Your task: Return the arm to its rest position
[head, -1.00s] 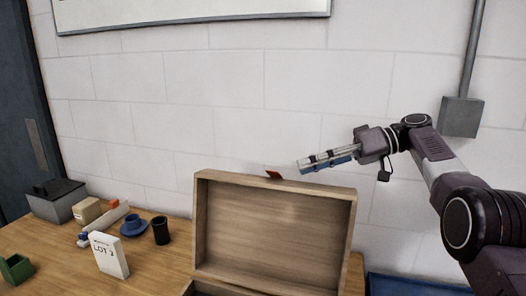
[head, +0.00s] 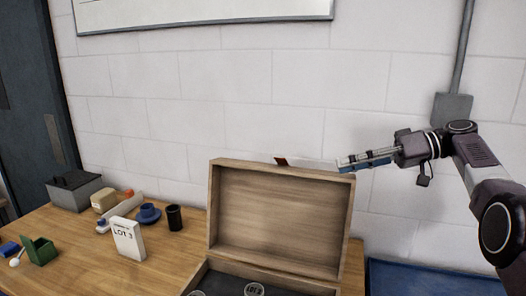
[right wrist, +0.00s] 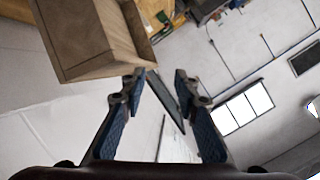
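My right arm comes in from the right in the head view. Its gripper (head: 342,163) is in the air by the upper right corner of the open wooden case (head: 222,215), apart from it as far as I can tell. In the right wrist view the two blue-padded fingers of the right gripper (right wrist: 161,73) stand apart with nothing held between them. The case (right wrist: 75,38) shows at the upper left there, beyond the fingers. My left gripper is not in view.
The case stands on the wooden table (head: 80,260), its lid raised. A blue surface (head: 420,280) lies lower right.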

